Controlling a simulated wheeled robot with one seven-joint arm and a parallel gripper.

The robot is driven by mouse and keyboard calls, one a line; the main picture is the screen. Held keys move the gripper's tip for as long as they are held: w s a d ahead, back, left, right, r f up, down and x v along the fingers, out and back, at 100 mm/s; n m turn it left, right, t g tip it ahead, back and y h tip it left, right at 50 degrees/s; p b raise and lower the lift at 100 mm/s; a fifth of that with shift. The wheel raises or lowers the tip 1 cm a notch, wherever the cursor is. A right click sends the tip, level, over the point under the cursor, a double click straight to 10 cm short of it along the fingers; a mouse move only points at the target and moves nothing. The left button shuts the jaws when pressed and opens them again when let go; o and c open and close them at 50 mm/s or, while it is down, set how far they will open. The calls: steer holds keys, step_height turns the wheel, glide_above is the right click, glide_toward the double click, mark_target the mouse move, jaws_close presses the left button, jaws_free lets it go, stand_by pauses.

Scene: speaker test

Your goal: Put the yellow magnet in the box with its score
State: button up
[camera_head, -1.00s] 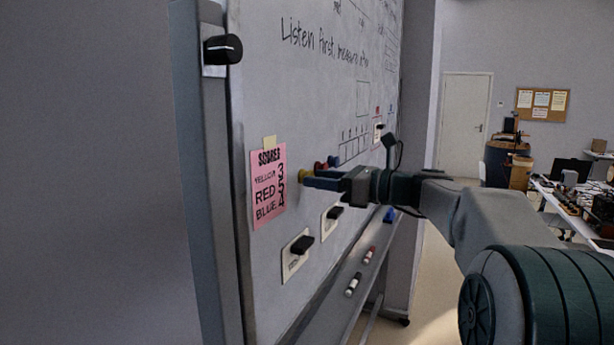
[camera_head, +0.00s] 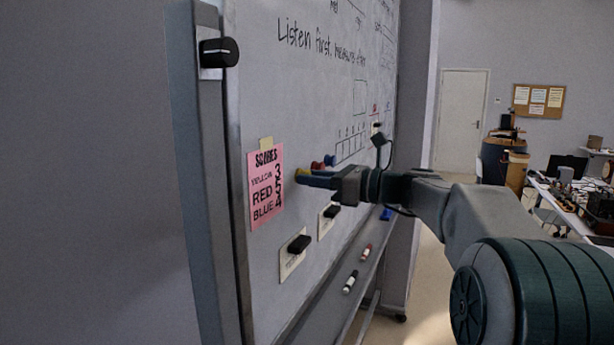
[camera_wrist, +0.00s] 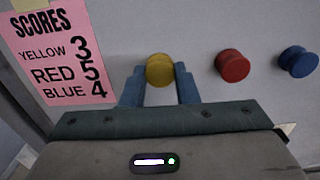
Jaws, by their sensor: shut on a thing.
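The yellow magnet (camera_wrist: 160,69) sits at the whiteboard's face, and my gripper (camera_wrist: 160,88) is shut on it, one blue finger on each side. In the head view the gripper (camera_head: 312,179) reaches the board from the right, and the yellow magnet (camera_head: 301,174) shows at its tips. A pink score sheet (camera_wrist: 62,52) left of the gripper reads yellow 3, red 5, blue 4; it also shows in the head view (camera_head: 266,186). A row of drawn boxes (camera_head: 351,148) is farther along the board. The numbers above them are too small to read.
A red magnet (camera_wrist: 232,66) and a blue magnet (camera_wrist: 298,61) sit to the right on the board. Black holders on cards (camera_head: 298,244) stick out below the gripper. A marker tray (camera_head: 340,300) runs along the bottom. A black clip (camera_head: 219,52) is at upper left.

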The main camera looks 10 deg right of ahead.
steer(key=shift+s+d, duration=0.1)
steer(key=shift+d, duration=0.1)
steer(key=v, duration=0.6)
steer(key=shift+s+d+p, duration=0.2)
steer(key=shift+p, duration=0.1)
stand_by(1.5)
steer(key=shift+a, duration=0.1)
